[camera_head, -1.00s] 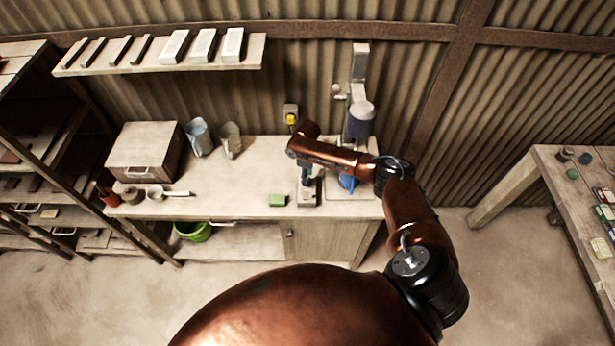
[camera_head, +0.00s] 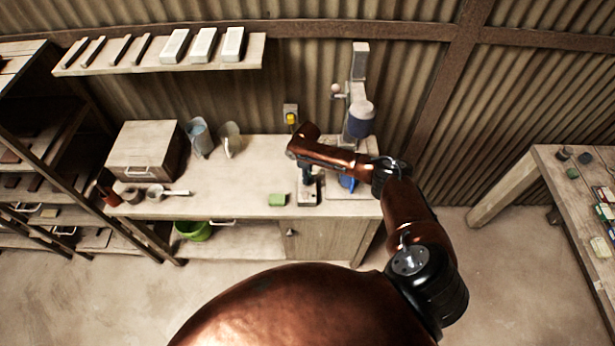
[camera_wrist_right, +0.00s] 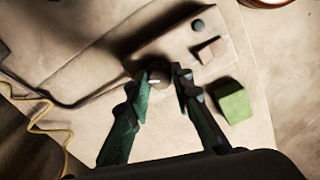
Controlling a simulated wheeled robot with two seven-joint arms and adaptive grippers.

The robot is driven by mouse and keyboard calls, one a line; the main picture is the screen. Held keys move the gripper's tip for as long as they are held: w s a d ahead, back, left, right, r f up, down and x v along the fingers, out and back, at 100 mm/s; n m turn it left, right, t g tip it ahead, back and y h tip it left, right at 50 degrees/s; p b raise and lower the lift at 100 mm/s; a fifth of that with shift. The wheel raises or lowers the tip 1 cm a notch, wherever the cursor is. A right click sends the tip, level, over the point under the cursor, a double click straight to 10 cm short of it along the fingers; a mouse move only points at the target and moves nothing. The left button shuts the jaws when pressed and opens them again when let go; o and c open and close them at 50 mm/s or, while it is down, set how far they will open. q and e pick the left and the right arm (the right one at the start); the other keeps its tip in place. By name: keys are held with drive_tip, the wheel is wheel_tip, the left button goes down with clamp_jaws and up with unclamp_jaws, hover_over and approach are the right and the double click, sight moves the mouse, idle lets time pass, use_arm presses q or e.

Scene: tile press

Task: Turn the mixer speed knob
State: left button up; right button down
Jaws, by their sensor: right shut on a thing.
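The mixer control box (camera_head: 309,198) lies on the workbench below my right gripper (camera_head: 306,181). In the right wrist view, the grey box (camera_wrist_right: 183,52) carries a round dark knob (camera_wrist_right: 158,76) with a white pointer mark. My right gripper (camera_wrist_right: 163,74) has its two fingertips on either side of this knob and is shut on it. The fingers partly hide the knob. The same box also carries a small dark button (camera_wrist_right: 198,25) and a pinkish square block (camera_wrist_right: 211,51). My left gripper is not in view.
A green block (camera_head: 277,199) lies left of the box. The mixer with its blue-grey head (camera_head: 361,119) stands behind my right arm.

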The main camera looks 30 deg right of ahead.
drive_tip(key=shift+n, duration=0.4)
drive_tip(key=n, duration=0.3)
drive_tip(key=shift+b, duration=0.4)
drive_tip(key=n, duration=0.4)
drive_tip(key=shift+a+f+b, duration=0.1)
drive_tip(key=shift+b, duration=0.3)
drive_tip(key=n+b, duration=0.1)
drive_tip(key=n, duration=0.4)
drive_tip(key=shift+n+b, duration=0.45)
drive_tip(key=shift+n, duration=1.35)
drive_tip(key=shift+s, duration=0.1)
drive_tip(key=c, duration=2)
unclamp_jaws()
drive_tip(key=shift+o, duration=1.4)
